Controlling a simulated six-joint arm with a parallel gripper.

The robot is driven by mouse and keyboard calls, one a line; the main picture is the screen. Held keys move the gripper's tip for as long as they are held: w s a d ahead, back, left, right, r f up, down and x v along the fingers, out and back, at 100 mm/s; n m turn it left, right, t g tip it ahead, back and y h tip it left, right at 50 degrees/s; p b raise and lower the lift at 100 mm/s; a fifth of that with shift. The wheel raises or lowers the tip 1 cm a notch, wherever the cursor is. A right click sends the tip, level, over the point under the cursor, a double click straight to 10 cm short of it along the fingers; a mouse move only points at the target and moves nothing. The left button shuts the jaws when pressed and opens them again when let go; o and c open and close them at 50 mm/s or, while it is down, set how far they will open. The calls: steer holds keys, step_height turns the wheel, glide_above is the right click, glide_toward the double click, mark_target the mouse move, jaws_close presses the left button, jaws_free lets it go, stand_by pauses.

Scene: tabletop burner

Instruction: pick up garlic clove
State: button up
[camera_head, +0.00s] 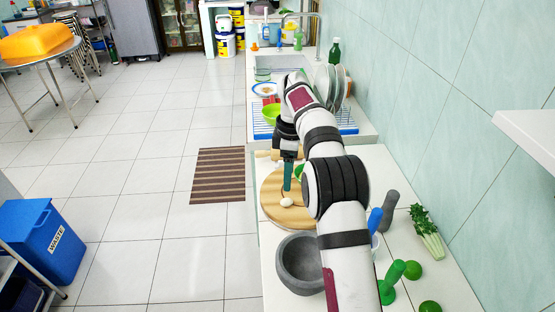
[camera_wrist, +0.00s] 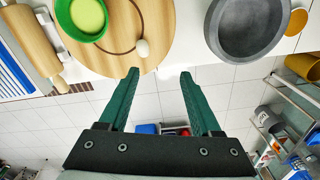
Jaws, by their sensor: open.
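The garlic clove (camera_head: 287,202) is a small whitish lump on the round wooden board (camera_head: 270,188), near the board's front in the head view. In the wrist view the garlic clove (camera_wrist: 142,48) lies near the edge of the wooden board (camera_wrist: 150,15), beside a thin brown curved line. My gripper (camera_head: 287,186) has green fingers pointing down over the board, close to the clove. In the wrist view my gripper (camera_wrist: 158,74) is open with nothing between its fingertips; the clove appears beyond them, nearer the left finger. I cannot tell the exact height gap.
A grey stone bowl (camera_head: 300,264) stands in front of the board. A green bowl (camera_wrist: 82,18) and a rolling pin (camera_wrist: 35,45) are near the clove's left in the wrist view. Celery (camera_head: 427,232) and limes (camera_head: 413,270) lie at the right. A dish rack (camera_head: 262,131) is behind.

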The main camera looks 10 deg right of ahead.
mark_target(287, 204)
steer(key=w+f+n, duration=0.1)
steer(key=f, duration=0.3)
steer(key=w+f+n, duration=0.1)
steer(key=f, duration=0.3)
steer(key=w+f+n, duration=0.1)
steer(key=f, duration=0.4)
steer(key=shift+w+n, duration=0.25)
steer(key=shift+n, duration=0.05)
steer(key=shift+d, duration=0.1)
jaws_close()
stand_by(0.4)
